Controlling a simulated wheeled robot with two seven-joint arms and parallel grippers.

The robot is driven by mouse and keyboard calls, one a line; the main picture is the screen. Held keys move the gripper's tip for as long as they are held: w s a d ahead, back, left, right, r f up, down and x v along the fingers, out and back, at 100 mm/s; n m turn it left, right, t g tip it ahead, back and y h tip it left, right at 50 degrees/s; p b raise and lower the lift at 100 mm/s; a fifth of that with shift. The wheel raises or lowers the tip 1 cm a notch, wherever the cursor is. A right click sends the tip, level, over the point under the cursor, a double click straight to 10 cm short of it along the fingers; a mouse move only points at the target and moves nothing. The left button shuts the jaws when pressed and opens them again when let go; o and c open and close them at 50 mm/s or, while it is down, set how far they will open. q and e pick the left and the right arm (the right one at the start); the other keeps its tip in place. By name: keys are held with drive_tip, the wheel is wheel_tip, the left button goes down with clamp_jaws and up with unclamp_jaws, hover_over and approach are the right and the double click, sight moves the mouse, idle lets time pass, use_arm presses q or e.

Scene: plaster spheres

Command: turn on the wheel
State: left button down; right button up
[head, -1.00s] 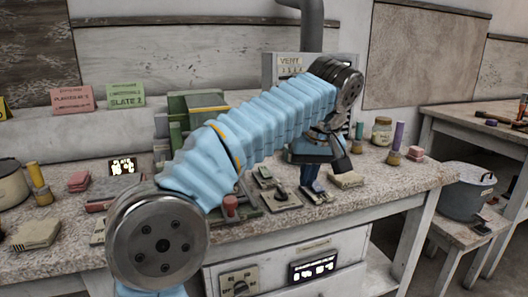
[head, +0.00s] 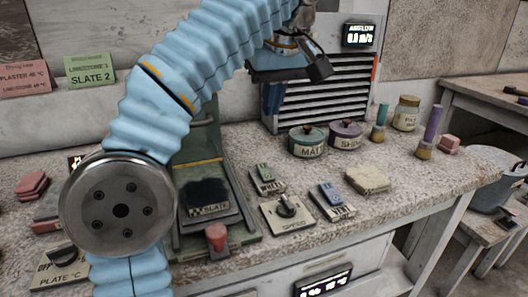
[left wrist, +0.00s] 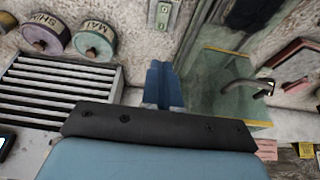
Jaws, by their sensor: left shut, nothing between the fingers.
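A small rocker switch labelled WHEEL (head: 267,180) sits on the bench, just right of the green machine (head: 222,240) that bears a dark plate marked SLATE (head: 208,200). A switch that looks like the same one shows at the top of the left wrist view (left wrist: 165,12). My left gripper (head: 271,99) is shut and empty, raised in front of the slatted unit, above and behind the switch and apart from it. Its blue fingers (left wrist: 164,80) point toward that switch in the wrist view. My right gripper is not in view.
A SPEED knob (head: 287,208) and a second rocker switch (head: 333,200) stand close by on the right. Two lidded tins (head: 307,141) (head: 346,134) stand behind them, beside the slatted airflow unit (head: 335,105). A red button (head: 216,236) is at the machine's front.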

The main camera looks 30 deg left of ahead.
sight(263, 165)
use_arm(q)
drive_tip(key=x, duration=0.4)
drive_tip(key=b+x, duration=0.1)
drive_tip(key=x, duration=0.4)
drive_tip(key=b+x, duration=0.1)
drive_tip(key=x, duration=0.4)
drive_tip(key=shift+s+d+f, duration=0.1)
drive_tip(key=shift+s+d, duration=0.05)
drive_tip(key=shift+d, duration=0.15)
drive_tip(key=shift+a+f, duration=0.1)
drive_tip(key=shift+f, duration=0.2)
drive_tip(key=shift+s+d+r+b, duration=0.1)
drive_tip(key=shift+s+d+b, duration=0.2)
drive_tip(key=shift+s+d, duration=0.25)
drive_tip(key=shift+w+d, duration=0.1)
